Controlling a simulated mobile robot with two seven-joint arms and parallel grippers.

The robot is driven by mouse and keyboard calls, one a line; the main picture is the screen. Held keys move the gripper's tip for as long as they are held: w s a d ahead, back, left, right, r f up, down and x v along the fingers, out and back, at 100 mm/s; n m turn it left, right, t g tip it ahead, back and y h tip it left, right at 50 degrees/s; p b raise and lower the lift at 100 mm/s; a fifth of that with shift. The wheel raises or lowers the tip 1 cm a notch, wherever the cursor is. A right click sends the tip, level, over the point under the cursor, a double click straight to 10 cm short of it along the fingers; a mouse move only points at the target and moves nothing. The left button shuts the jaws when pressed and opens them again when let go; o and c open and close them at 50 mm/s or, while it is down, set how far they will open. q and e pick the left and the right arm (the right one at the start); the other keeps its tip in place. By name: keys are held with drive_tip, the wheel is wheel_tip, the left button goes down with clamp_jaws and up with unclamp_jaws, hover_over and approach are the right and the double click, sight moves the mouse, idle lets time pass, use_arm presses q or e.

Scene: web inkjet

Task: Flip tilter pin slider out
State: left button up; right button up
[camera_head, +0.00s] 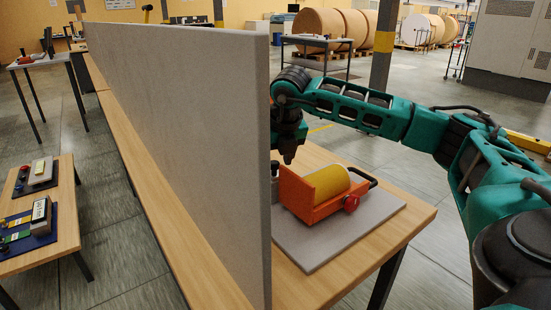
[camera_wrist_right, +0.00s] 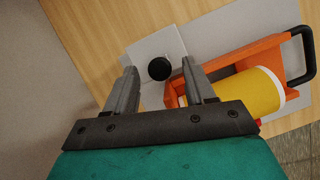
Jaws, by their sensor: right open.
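An orange tilter cradle (camera_head: 310,208) with a black loop handle and a red knob holds a yellow roll (camera_head: 329,181); its cradle (camera_wrist_right: 236,68) and roll (camera_wrist_right: 250,92) also show in the right wrist view. Beside the cradle is a light plate (camera_wrist_right: 152,46) with a round black knob (camera_wrist_right: 159,68), which looks like the pin slider. My left gripper is not in view.
The tilter stands on a grey board (camera_head: 318,253) on a wooden table (camera_head: 419,212). A tall grey partition (camera_head: 190,120) rises close to the left of my right gripper. A low table (camera_head: 63,230) with small items stands at the far left.

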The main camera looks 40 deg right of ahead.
clamp_jaws()
idle(0.6)
